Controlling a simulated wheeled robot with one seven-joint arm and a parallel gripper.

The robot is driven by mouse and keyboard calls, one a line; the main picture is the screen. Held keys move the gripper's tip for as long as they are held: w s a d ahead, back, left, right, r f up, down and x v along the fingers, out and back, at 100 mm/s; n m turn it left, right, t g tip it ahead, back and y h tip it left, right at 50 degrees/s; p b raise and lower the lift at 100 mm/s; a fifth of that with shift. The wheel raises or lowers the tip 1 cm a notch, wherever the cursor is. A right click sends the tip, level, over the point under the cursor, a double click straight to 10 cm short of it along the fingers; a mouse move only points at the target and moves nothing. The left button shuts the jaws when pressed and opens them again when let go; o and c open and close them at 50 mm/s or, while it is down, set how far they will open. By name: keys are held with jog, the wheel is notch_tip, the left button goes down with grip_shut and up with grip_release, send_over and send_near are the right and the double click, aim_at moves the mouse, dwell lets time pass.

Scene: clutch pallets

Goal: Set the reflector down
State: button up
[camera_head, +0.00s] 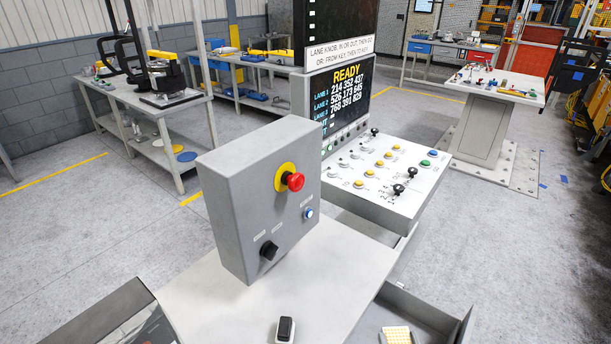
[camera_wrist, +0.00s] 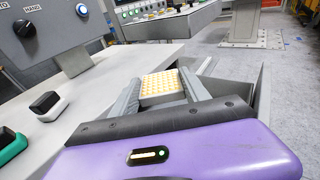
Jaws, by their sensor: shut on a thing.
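The reflector is a flat block with a yellow-and-white dotted face, and it shows in the wrist view (camera_wrist: 163,86). My gripper (camera_wrist: 160,82) is shut on it, with one grey finger along each side. In the head view the reflector (camera_head: 397,336) shows at the bottom edge, over or inside an open grey tray (camera_head: 432,312) beside the bench top. The tray's wall also shows in the wrist view (camera_wrist: 262,88), to the right of the fingers. I cannot tell whether the reflector touches the tray floor. Its underside is hidden.
A grey control box (camera_head: 245,205) with a red stop button stands on the light bench top (camera_head: 235,305). A black-and-white switch (camera_head: 285,330) sits at the bench front. A button console (camera_head: 385,175) and a READY screen (camera_head: 342,100) stand behind. Bench top is mostly clear.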

notch_tip(320, 180, down, 6)
jog(key=b, duration=0.5)
jog(key=shift+r, duration=0.15)
